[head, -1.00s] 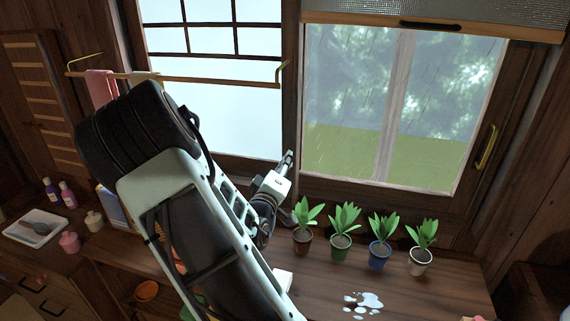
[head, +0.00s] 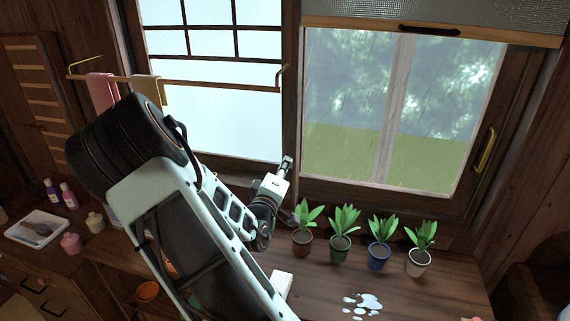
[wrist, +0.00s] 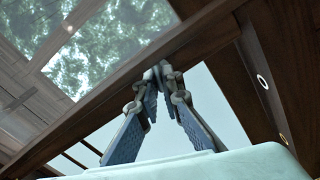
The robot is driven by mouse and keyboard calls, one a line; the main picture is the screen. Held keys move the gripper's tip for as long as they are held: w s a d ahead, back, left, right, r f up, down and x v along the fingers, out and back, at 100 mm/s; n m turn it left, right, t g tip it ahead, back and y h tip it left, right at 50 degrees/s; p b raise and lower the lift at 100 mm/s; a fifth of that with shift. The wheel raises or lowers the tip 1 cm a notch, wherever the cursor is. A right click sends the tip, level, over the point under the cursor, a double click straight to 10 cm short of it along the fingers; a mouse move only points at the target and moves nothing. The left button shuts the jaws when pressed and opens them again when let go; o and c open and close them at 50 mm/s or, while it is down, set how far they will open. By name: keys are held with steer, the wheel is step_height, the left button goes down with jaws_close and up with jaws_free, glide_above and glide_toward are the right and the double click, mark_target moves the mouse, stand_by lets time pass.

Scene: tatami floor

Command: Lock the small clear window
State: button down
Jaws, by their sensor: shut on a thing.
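The clear window (head: 345,120) is on the right in the head view, with rain and greenery behind its glass. It stands beside a frosted window (head: 235,115). My gripper (head: 288,160) is at the lower part of the dark post between the two windows. In the wrist view my fingers (wrist: 163,70) come together at the dark window frame (wrist: 110,95), closed on a small part there. The fingertips mostly hide this part, so its shape and turn cannot be told. A brass handle (head: 486,149) is on the right side of the clear window's frame.
Several potted plants (head: 340,246) stand on the wooden counter (head: 320,290) just right of and below my gripper. White spilled liquid (head: 362,303) lies in front of them. A rail with pink (head: 103,92) and tan (head: 149,90) towels crosses the frosted window. A blind (head: 440,20) hangs above.

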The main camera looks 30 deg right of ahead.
steer(key=shift+f+n+p, duration=0.1)
steer(key=shift+n+p, duration=0.9)
steer(key=shift+n, duration=1.1)
steer(key=c, duration=2.1)
jaws_free()
steer(key=v, duration=1.2)
steer(key=shift+a, duration=0.1)
